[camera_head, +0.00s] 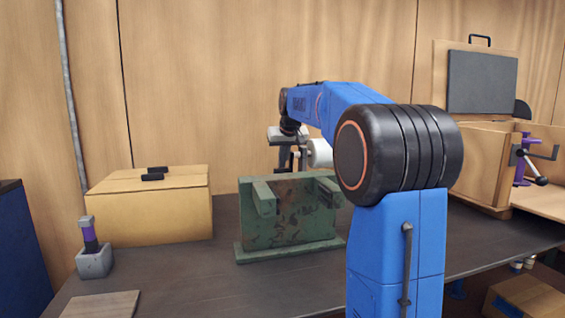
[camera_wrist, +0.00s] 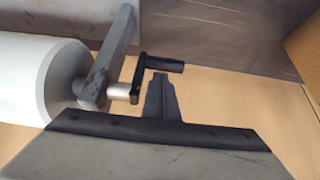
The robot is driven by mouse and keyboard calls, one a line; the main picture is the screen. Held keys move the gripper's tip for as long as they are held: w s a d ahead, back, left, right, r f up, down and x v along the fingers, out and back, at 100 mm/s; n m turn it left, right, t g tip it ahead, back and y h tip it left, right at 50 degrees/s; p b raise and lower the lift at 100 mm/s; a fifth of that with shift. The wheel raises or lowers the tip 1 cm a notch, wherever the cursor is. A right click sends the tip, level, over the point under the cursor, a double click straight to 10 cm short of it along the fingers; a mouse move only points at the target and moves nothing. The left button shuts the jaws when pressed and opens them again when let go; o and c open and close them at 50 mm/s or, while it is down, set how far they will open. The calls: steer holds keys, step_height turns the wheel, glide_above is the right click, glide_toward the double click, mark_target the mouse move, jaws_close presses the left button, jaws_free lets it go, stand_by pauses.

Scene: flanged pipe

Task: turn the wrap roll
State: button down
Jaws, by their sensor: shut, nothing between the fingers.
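The wrap roll (camera_wrist: 32,80) is a white cylinder at the left of the wrist view. It is held by a grey bracket arm (camera_wrist: 108,58), with a pale metal hub (camera_wrist: 119,90) and a black crank (camera_wrist: 140,80) at its end. The crank's black grip (camera_wrist: 162,64) points right. My gripper (camera_wrist: 160,78) is shut and empty, its fingertips just under the grip and right of the crank; I cannot tell whether they touch. In the head view the white roll (camera_head: 320,153) shows partly, behind the green stand and my arm.
A worn green stand (camera_head: 290,232) stands on the dark bench (camera_head: 190,275), in front of the roll. A yellow box (camera_head: 150,215) is at the left, near a small grey block with a purple post (camera_head: 93,250). A wooden case (camera_head: 485,165) stands at the right.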

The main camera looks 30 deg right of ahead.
stand_by(0.4)
steer(key=v, duration=1.7)
steer(key=w+d+f, duration=0.1)
steer(key=w+f, duration=0.2)
steer(key=w, duration=0.5)
steer(key=shift+g, duration=0.4)
steer(key=f, duration=0.3)
steer(key=w+f, duration=0.1)
steer(key=f, duration=0.3)
steer(key=w+d+f, duration=0.1)
steer(key=f, duration=0.2)
steer(key=shift+f, duration=0.25)
steer(key=shift+s+f, duration=0.25)
steer(key=shift+s, duration=0.05)
steer(key=shift+s+a+f, duration=0.15)
steer(key=shift+s+f, duration=0.2)
steer(key=shift+s, duration=0.15)
steer(key=shift+r, duration=0.1)
